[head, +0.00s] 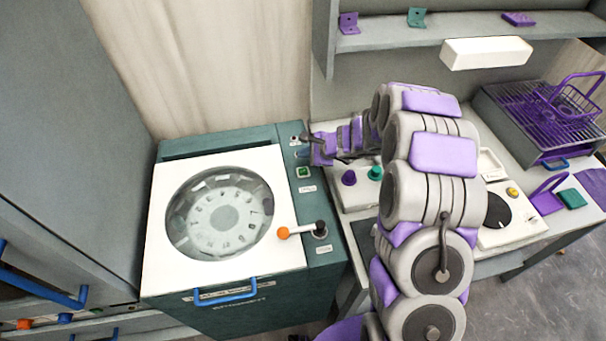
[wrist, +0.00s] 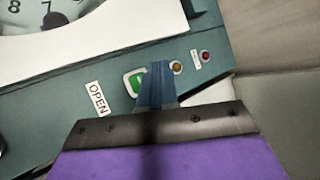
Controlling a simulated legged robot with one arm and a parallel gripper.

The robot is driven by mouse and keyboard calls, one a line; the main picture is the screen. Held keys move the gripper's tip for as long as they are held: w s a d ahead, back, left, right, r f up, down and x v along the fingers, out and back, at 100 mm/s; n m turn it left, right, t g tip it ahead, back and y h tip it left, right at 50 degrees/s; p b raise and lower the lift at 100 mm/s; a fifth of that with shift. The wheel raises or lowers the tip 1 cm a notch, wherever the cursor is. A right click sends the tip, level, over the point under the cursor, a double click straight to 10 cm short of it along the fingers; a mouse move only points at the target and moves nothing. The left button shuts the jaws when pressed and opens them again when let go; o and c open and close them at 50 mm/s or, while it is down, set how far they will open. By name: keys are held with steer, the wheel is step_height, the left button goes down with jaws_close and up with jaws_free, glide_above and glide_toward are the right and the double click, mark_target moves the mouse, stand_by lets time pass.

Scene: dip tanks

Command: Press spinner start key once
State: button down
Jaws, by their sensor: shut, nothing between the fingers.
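The spinner (head: 225,225) is a dark green cabinet with a white lid and a round window over a numbered dial. A green key in a white frame (head: 303,172) sits on the panel right of the lid. In the wrist view the green key (wrist: 135,82) is partly hidden behind my blue fingers. My gripper (head: 303,153) is shut and empty, above the panel just beyond the key in the head view. In the wrist view my gripper (wrist: 158,68) points at the panel between the key and an amber lamp. I cannot tell whether it touches.
A label reading OPEN (wrist: 97,98) is beside the key. The amber lamp (wrist: 177,68) and a red lamp (wrist: 206,56) are further right. An orange-tipped lever (head: 283,233) and a blue lid handle (head: 225,297) are nearer.

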mark_target(305, 172)
steer(key=shift+f+b, duration=1.65)
steer(key=shift+f, duration=0.9)
steer(key=shift+f, duration=0.1)
steer(key=shift+f+b, duration=0.25)
steer(key=shift+b, duration=0.2)
